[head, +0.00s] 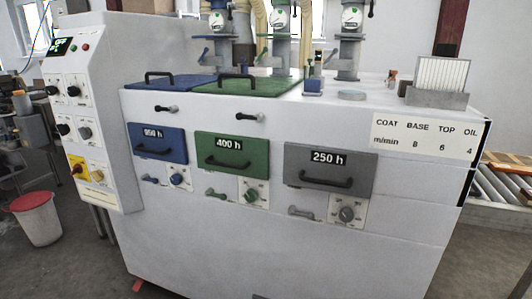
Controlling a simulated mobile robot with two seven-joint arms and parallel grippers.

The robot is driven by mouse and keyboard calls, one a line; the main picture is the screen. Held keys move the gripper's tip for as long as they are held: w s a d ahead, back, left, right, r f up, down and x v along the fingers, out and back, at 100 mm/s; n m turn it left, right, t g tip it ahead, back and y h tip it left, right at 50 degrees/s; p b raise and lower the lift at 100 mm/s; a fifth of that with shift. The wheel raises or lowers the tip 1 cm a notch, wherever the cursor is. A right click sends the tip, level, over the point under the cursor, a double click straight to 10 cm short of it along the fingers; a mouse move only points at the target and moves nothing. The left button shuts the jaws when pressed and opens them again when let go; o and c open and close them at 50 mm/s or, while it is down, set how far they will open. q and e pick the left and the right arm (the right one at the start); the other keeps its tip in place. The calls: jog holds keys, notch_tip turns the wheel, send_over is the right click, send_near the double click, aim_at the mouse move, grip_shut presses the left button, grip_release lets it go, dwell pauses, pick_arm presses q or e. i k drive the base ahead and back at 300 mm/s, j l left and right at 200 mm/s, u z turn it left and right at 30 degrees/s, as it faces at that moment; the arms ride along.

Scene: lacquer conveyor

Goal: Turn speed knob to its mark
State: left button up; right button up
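A white control panel (90,110) stands at the left of the machine. It carries several knobs on white dial plates: black knobs (73,91) in the upper and middle rows and a grey knob (85,132) in the middle row. Their lettering and marks are too small to read, so I cannot tell which is the speed knob or where it points. A small lit display (58,47) sits at the panel's top. A sign (425,138) on the machine's right reads m/min: BASE 8, TOP 6, OIL 4. Neither gripper is in view.
Blue (158,141), green (232,151) and grey (330,168) handled doors line the machine's front, with levers and dials below. The panel also has a red switch on a yellow plate (78,168).

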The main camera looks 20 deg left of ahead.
aim_at(72, 91)
jog(key=u, duration=1.7)
jog(key=i+j+z, duration=0.15)
jog(key=z, duration=0.2)
jog(key=i+j+z, duration=0.15)
jog(key=j+z, duration=0.2)
jog(key=i+j+z, duration=0.1)
jog(key=j, duration=0.3)
jog(key=i+j+z, duration=0.1)
jog(key=j, duration=0.3)
jog(key=i+j+z, duration=0.1)
jog(key=j, duration=0.3)
jog(key=i+j+z, duration=0.1)
jog(key=i+j, duration=0.15)
jog(key=j, duration=0.2)
